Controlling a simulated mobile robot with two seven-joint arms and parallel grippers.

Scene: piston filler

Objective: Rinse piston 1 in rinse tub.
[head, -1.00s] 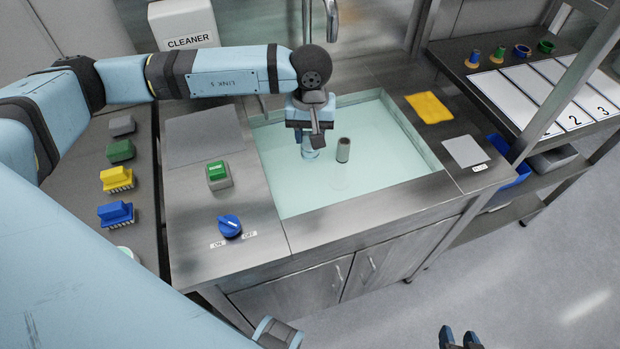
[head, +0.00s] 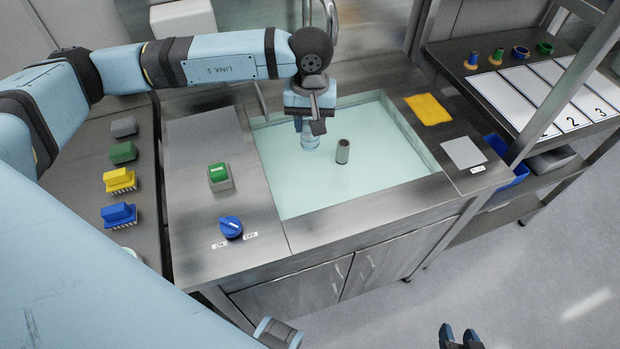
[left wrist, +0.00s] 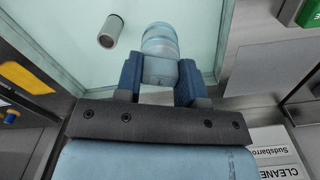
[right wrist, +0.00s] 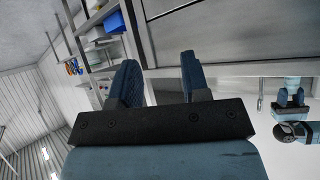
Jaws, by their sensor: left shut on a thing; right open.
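My left gripper (head: 311,122) points down over the rinse tub (head: 400,165) of pale green liquid. It is shut on a light blue, cylindrical piston (head: 310,142), which also shows between the fingers in the left wrist view (left wrist: 160,42). No number on it is visible, and I cannot tell how deep its lower end sits in the liquid. A grey metal cylinder (head: 343,151) stands in the tub just right of the piston, apart from it. My right gripper (head: 459,335) is open and empty, low in front of the cabinet; its spread fingers show in the right wrist view (right wrist: 160,80).
Left of the tub are a green button (head: 218,172) and a blue ON/OFF knob (head: 230,227). Several brushes and blocks line the left counter. A yellow cloth (head: 428,109) and grey pad (head: 463,153) lie right of the tub. A faucet rises behind it; shelving stands at right.

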